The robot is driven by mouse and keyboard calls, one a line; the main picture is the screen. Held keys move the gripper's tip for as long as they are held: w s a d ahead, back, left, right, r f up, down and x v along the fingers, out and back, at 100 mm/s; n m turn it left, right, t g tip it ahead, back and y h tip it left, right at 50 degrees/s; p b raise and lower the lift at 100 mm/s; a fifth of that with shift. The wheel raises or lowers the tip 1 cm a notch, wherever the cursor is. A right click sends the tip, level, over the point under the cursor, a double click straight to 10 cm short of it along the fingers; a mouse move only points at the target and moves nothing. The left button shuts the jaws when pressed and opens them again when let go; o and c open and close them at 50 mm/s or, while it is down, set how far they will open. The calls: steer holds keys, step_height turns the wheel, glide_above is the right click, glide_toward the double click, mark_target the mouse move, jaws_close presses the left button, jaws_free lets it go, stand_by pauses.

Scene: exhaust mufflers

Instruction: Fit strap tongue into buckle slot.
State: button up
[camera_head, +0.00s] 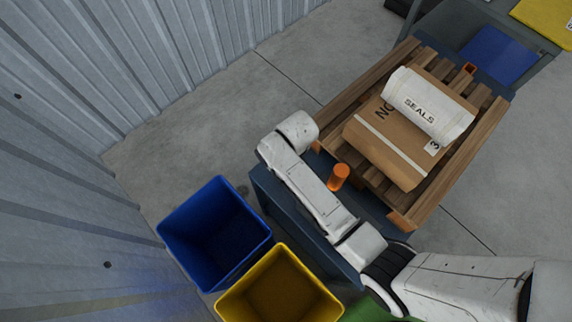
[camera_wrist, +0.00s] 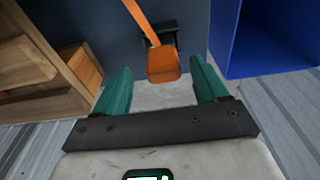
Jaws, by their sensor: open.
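In the wrist view my gripper (camera_wrist: 163,82) is open, with its two teal fingers apart. An orange strap end (camera_wrist: 163,65), which looks like the tongue, shows between and just beyond the fingertips. A thin orange strap (camera_wrist: 138,18) runs up from it. A black holder (camera_wrist: 164,33) is close behind it. Whether the fingers touch the orange end I cannot tell. In the head view a small orange ring-like piece (camera_head: 468,69), possibly the buckle, sits at the far end of the pallet. My gripper is hidden there behind my white arm.
A wooden pallet (camera_head: 402,218) carries a cardboard box (camera_head: 375,148) and a white "SEALS" sack (camera_head: 429,105). A blue bin (camera_head: 214,232) and a yellow bin (camera_head: 278,287) stand below left. Corrugated wall is at left; floor between is clear.

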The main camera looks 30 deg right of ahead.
steer(key=shift+w+a+f, duration=0.1)
steer(key=shift+w+f, duration=0.05)
steer(key=shift+f, duration=0.7)
steer(key=shift+w+a+f, duration=0.1)
steer(key=shift+w+f, duration=0.1)
steer(key=shift+f, duration=0.6)
steer(key=shift+w+a+f, duration=0.1)
steer(key=shift+w+f, duration=0.05)
steer(key=shift+f, duration=0.7)
steer(key=shift+c, duration=0.3)
steer(key=c, duration=1)
